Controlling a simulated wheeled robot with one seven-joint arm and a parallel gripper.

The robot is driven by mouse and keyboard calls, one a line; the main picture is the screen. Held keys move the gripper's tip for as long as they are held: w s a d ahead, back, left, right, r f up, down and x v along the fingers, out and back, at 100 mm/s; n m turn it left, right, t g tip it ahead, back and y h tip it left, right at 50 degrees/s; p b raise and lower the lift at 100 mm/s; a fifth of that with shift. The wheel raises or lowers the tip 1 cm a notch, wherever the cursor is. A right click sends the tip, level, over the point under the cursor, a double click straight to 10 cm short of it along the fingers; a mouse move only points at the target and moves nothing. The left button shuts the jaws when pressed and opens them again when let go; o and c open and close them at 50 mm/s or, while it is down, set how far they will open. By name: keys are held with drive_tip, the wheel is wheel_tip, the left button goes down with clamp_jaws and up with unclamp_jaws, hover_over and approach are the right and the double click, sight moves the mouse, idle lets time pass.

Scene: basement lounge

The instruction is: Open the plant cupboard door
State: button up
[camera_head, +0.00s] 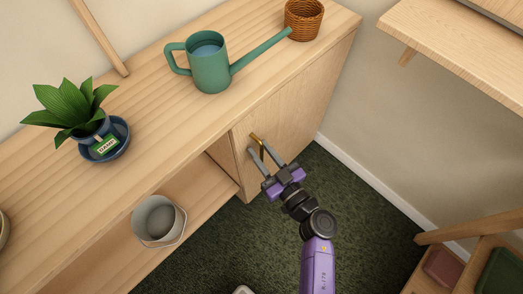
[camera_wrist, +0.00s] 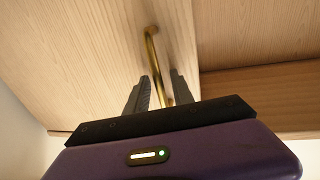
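The plant cupboard door (camera_head: 292,105) is a pale wood panel at the right end of the cupboard front. It looks shut, flush with the front. Its brass bar handle (camera_head: 254,139) is near the door's left edge; the handle also shows in the wrist view (camera_wrist: 152,45). My gripper (camera_head: 260,148) is at the handle with its two grey fingers apart. In the wrist view my gripper (camera_wrist: 160,80) has one finger on each side of the lower handle. Gaps seem to show between fingers and bar; contact is hard to tell.
On the cupboard top (camera_head: 150,115) stand a green watering can (camera_head: 210,68), a potted plant (camera_head: 88,125) and a wicker basket (camera_head: 303,20). A grey bucket (camera_head: 158,220) is on the open shelf left of the door. Dark carpet (camera_head: 345,205) is clear before the door; a wall is at right.

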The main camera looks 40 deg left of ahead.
clamp_jaws()
idle(1.2)
